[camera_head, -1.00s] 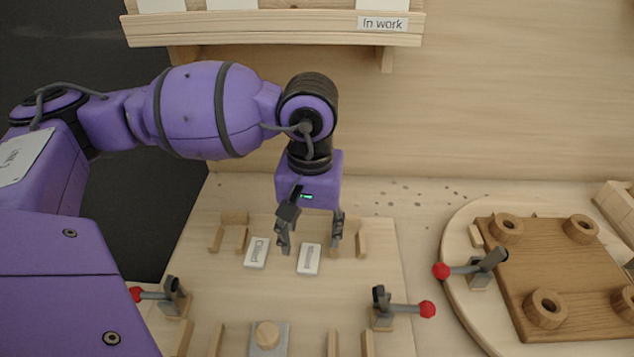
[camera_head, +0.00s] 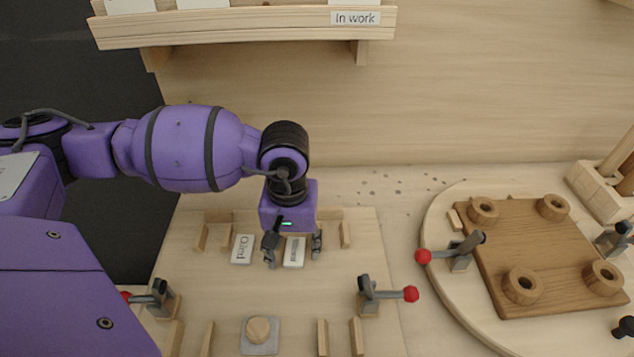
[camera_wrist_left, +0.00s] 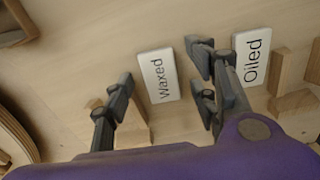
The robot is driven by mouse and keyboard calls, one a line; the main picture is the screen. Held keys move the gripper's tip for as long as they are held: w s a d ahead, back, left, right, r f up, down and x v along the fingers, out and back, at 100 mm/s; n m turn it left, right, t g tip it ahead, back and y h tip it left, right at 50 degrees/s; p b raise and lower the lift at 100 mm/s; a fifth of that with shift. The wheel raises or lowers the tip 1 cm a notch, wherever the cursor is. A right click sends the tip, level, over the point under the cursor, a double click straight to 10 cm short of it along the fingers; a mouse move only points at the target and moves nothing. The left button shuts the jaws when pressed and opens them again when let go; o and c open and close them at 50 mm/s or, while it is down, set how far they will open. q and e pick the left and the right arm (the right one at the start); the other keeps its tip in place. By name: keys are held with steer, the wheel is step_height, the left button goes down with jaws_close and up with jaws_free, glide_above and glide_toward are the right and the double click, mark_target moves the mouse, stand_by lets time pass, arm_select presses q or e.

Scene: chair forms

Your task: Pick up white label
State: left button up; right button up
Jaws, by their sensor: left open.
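Two small white labels lie on the light wooden board. One label, reading "Waxed" (camera_wrist_left: 158,76), is in the left wrist view; it also shows in the head view (camera_head: 294,254). The other, reading "Oiled" (camera_wrist_left: 252,57), lies to its right in the wrist view and to its left in the head view (camera_head: 242,249). My left gripper (camera_head: 292,249) is open, pointing down low over the board. Its fingers stand on either side of the "Waxed" label, one of them in the gap between the two labels. I cannot tell whether they touch it. My right gripper is not in view.
Small wooden blocks (camera_head: 345,235) stand around the labels. Clamps with red knobs (camera_head: 411,293) flank the board. A round wooden plate (camera_head: 437,240) with a brown panel (camera_head: 560,262) is at the right. A shelf marked "In work" (camera_head: 355,18) hangs above.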

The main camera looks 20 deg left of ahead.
mark_target(295, 252)
arm_select(q)
steer(key=c, duration=0.9)
arm_select(e)
steer(key=shift+w+a+r, duration=0.1)
steer(key=shift+w+a, duration=0.05)
arm_select(q)
steer(key=shift+r, duration=0.75)
steer(key=shift+r+b, duration=0.45)
steer(key=shift+r, duration=0.3)
steer(key=shift+s+d+r+p, duration=1)
steer(key=shift+s+r, duration=0.65)
steer(key=shift+s, duration=0.45)
steer(key=shift+s+d+r+p, duration=1)
steer(key=shift+s+r, duration=0.7)
steer(key=shift+s, duration=0.45)
steer(key=shift+s+d+r+p, duration=1)
steer(key=shift+s+r, duration=0.65)
steer(key=shift+s, duration=0.45)
arm_select(e)
steer(key=shift+y, duration=0.3)
steer(key=shift+w+a+r, duration=0.2)
steer(key=shift+w+r, duration=0.05)
steer(key=shift+r, duration=0.5)
steer(key=shift+w+a+r, duration=0.2)
steer(key=shift+a+r, duration=0.05)
steer(key=shift+r, duration=0.45)
steer(key=shift+w+a+r, duration=0.2)
steer(key=shift+w+r, duration=0.05)
steer(key=shift+r, duration=0.5)
